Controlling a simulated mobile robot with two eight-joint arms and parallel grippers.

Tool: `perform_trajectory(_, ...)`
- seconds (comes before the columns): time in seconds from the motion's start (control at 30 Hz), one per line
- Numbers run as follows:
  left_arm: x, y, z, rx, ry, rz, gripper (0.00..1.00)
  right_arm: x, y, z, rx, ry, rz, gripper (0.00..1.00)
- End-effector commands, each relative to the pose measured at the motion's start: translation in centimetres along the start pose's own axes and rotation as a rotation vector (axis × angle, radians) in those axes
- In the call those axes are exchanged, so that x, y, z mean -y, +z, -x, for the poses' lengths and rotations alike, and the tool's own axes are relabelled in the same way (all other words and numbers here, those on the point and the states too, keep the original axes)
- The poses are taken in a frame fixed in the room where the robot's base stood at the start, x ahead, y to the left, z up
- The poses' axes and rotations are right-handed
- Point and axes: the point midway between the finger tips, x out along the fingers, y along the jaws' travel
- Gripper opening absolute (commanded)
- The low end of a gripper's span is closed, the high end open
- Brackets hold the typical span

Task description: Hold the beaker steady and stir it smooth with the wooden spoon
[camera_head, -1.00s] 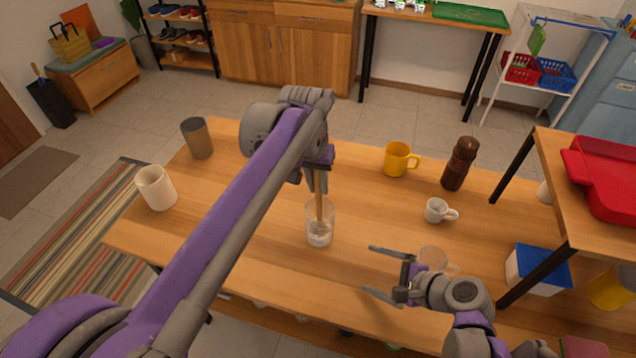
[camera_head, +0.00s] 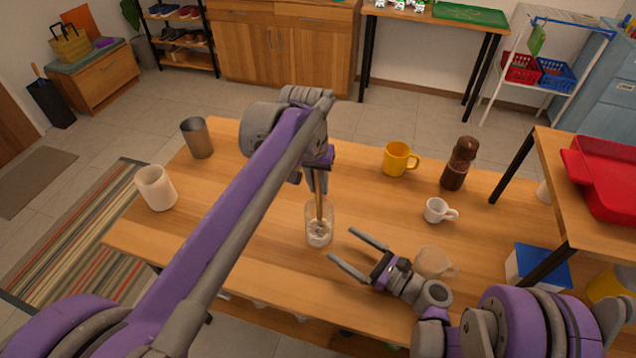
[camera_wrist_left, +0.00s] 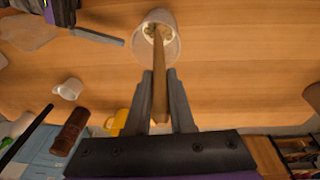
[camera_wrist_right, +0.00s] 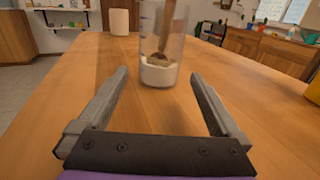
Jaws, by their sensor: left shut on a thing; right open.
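The clear beaker (camera_head: 319,232) stands upright on the table with pale contents at its bottom. It also shows in the right wrist view (camera_wrist_right: 159,72) and the left wrist view (camera_wrist_left: 172,46). My left gripper (camera_head: 318,188) is above the beaker, shut on the wooden spoon (camera_wrist_left: 160,65). The spoon points down into the beaker, its tip in the contents in the right wrist view. My right gripper (camera_head: 340,245) is open and empty. Its fingers point toward the beaker, which stands just beyond the fingertips, apart from them.
A clear cup (camera_head: 432,263) is close beside my right gripper. A small white cup (camera_head: 436,211), yellow mug (camera_head: 397,160) and brown bottle (camera_head: 459,164) stand to the right. A cream cup (camera_head: 156,188) and grey tumbler (camera_head: 198,138) stand at the left.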

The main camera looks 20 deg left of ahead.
Motion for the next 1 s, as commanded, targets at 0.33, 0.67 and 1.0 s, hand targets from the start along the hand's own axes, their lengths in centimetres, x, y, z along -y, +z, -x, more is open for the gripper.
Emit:
perform_trajectory(0.33, 0.0, 0.0, 0.0, 0.0, 0.0, 0.0, 0.0, 0.0, 0.0, -5.2, -0.001, 0.002, 0.001, 1.0)
perform_trajectory(0.67, 0.0, 0.0, 0.0, 0.0, 0.0, 0.0, 0.0, 0.0, 0.0, -7.7, -0.002, 0.0, 0.003, 1.0)
perform_trajectory(1.0, 0.0, 0.0, 0.0, 0.0, 0.0, 0.0, 0.0, 0.0, 0.0, -7.8, -0.002, -0.001, 0.003, 0.96)
